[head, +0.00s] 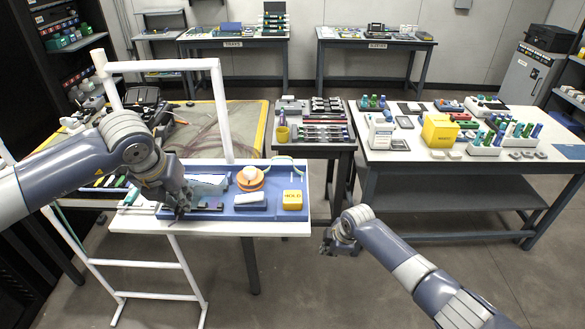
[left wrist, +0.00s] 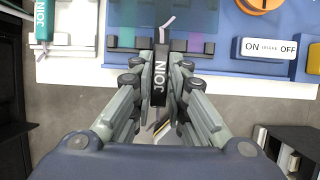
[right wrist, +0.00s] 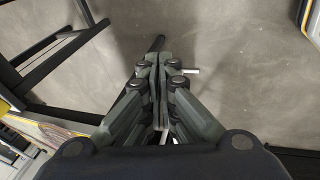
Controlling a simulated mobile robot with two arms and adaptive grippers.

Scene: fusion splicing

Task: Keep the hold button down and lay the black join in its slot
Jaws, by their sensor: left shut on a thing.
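My left gripper (head: 180,212) is over the front left of the blue board (head: 225,215). In the left wrist view its fingers (left wrist: 160,85) are shut on the black join (left wrist: 160,75), labelled JOIN, with a thin strand out of its far end. The join lies in front of a row of dark notched blocks (left wrist: 200,46); I cannot tell which notch is its slot. The yellow hold button (head: 292,199) is at the board's right end, with nothing on it. My right gripper (head: 335,243) is away from it, right of the table and over the floor; its fingers (right wrist: 158,65) look shut.
A blue block with a white ON/OFF label (left wrist: 270,48) sits between the join and the button. An orange spool (head: 250,178) is behind it. A teal join (left wrist: 40,22) lies at the left. White frame posts (head: 222,110) rise behind the board.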

